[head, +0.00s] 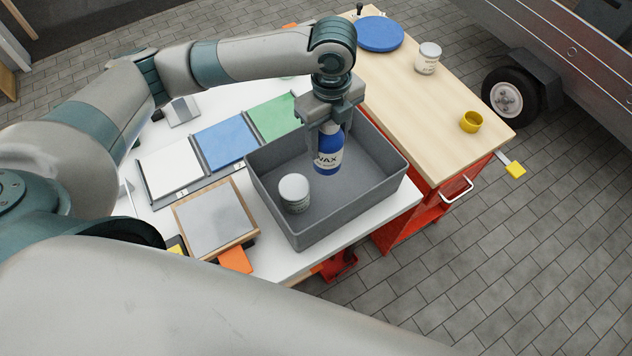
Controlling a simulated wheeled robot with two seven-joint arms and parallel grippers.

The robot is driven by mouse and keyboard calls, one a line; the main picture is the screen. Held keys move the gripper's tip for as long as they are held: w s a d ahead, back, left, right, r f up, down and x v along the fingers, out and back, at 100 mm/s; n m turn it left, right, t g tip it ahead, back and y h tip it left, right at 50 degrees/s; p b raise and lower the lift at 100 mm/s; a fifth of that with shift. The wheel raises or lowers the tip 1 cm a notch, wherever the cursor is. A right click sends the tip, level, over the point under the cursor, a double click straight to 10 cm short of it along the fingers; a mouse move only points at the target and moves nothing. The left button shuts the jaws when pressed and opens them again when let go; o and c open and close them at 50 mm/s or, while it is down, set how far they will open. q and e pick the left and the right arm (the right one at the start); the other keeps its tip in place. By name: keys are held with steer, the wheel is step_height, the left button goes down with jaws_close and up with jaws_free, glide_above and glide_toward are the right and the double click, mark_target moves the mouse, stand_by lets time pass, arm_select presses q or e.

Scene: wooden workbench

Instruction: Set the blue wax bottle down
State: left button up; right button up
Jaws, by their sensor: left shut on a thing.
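The blue wax bottle (328,160) has a white label reading WAX. It is upright, with its lower part inside the outline of the grey bin (371,193). My left gripper (329,125) comes down from above and is shut on the upper part of the bottle. I cannot tell whether the bottle's base touches the bin floor. My right gripper does not show in the head view.
White, blue (225,141) and green panels lie left of the bin, with a wood-framed grey plate (214,218). The wooden bench top (447,98) holds a yellow cup (470,122), a white can (428,58) and a blue disc (379,34).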

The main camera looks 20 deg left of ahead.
mark_target(327, 156)
arm_select(q)
steer(key=shift+s+a, duration=0.1)
stand_by(0.3)
steer(key=shift+f, duration=0.15)
steer(key=shift+f, duration=0.25)
step_height(327, 156, down, 4)
steer(key=shift+f+p, duration=0.25)
steer(key=shift+p, duration=0.5)
steer(key=shift+f, duration=0.5)
